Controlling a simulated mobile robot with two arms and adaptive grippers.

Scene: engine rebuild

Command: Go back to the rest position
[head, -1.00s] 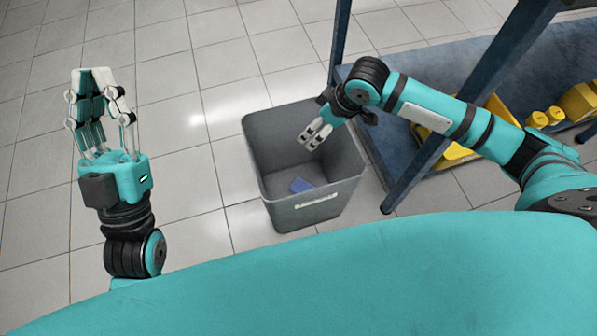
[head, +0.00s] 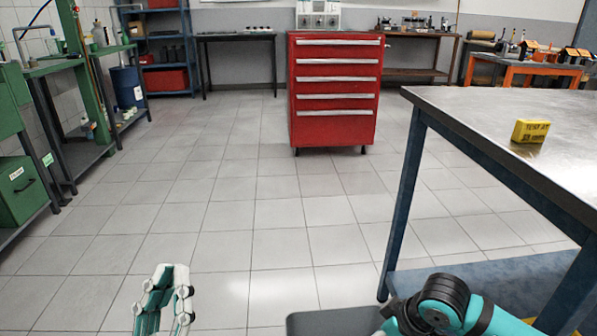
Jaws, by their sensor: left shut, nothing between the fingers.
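My left gripper (head: 171,270) points up at the bottom left of the head view, shut and empty, with its fingertips close together. It is over the tiled floor and apart from everything. My right arm's teal and black links (head: 440,304) come in at the bottom right, beside the grey bin (head: 335,321). The right gripper itself is below the picture.
A metal-topped table (head: 490,115) with blue legs stands at the right, a yellow box (head: 530,131) on it. A red drawer cabinet (head: 336,92) stands ahead. Green benches (head: 75,155) line the left. The middle floor is clear.

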